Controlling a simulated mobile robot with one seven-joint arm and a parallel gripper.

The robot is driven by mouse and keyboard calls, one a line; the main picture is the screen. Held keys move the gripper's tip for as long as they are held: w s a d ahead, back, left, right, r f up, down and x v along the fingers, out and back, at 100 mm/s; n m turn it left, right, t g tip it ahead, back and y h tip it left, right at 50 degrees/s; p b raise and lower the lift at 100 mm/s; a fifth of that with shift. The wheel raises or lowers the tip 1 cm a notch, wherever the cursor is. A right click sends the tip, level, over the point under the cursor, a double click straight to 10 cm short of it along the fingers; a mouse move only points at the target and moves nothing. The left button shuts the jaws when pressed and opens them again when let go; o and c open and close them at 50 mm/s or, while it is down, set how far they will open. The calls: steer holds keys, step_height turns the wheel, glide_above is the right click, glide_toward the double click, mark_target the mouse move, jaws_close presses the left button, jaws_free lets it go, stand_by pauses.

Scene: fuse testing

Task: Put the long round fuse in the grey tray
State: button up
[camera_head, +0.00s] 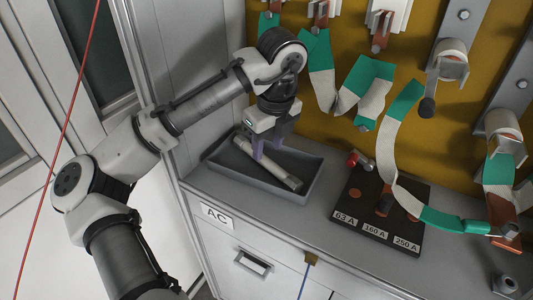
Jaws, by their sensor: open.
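The grey tray (311,181) stands on the grey counter at the back left. The long round fuse (229,161), pale with a metal end cap, lies in the tray, slanting from upper left to lower right. My gripper (267,149) points down over the tray, with its purple-tinted fingers open around or just above the fuse's middle. The fingers hide part of the fuse, and I cannot tell whether they touch it.
A dark board (373,214) marked 63 A, 160 A and 250 A lies right of the tray, with a small red-ended part (356,160) at its back edge. Green and white strips (392,150) hang before the yellow panel. A red cable runs at left.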

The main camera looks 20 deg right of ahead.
mark_target(272, 163)
step_height(272, 163, up, 8)
steer(key=s, duration=0.1)
steer(key=shift+d+r, duration=0.15)
steer(key=shift+d, duration=0.05)
stand_by(0.4)
